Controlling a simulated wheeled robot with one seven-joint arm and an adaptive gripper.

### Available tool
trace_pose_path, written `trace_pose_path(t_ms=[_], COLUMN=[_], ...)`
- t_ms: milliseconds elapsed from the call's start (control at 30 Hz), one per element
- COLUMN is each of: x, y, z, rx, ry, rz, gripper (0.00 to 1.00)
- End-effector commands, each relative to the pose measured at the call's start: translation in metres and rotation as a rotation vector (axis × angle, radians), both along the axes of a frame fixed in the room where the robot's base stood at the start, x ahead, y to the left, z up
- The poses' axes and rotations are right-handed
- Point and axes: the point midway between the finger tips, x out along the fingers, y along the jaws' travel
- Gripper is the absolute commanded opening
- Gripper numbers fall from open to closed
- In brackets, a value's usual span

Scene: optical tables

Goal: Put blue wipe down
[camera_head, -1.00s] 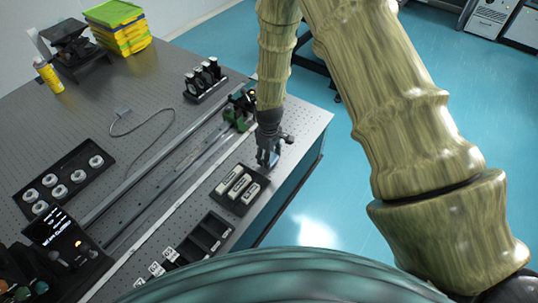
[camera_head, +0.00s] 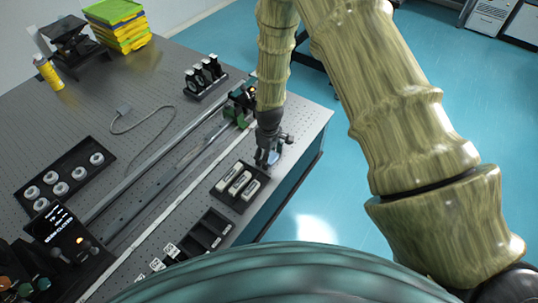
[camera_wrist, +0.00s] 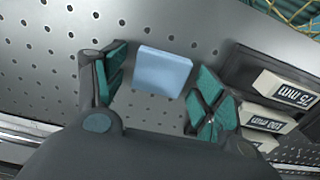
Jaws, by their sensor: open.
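The blue wipe (camera_wrist: 163,70) is a small pale blue block in the wrist view, between and just beyond my open fingers. It appears to rest on the perforated tabletop near the table edge; a small part of it shows in the head view (camera_head: 273,157), mostly behind the fingers. My gripper (camera_wrist: 158,95) is open, with a teal-padded finger on each side of the wipe. In the head view my gripper (camera_head: 268,160) points down at the right side of the table. I cannot tell whether a finger touches the wipe.
A black tray with labelled white blocks (camera_head: 238,186) sits close beside my gripper. An empty-slotted black tray (camera_head: 210,232) lies nearer. A long rail (camera_head: 150,182) crosses the table, with a green-based mount (camera_head: 238,108) close behind my gripper. The table's right edge is near.

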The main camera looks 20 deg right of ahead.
Motion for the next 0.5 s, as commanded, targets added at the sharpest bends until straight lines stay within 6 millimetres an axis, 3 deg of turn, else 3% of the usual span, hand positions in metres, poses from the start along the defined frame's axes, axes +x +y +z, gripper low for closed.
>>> trace_pose_path(t_ms=[267,500], x=[0.001,0.001], y=[0.000,0.000], z=[0.008,0.031], rx=[0.000,0.000], ry=[-0.002,-0.004], rz=[0.000,0.001], gripper=[0.70,0.70])
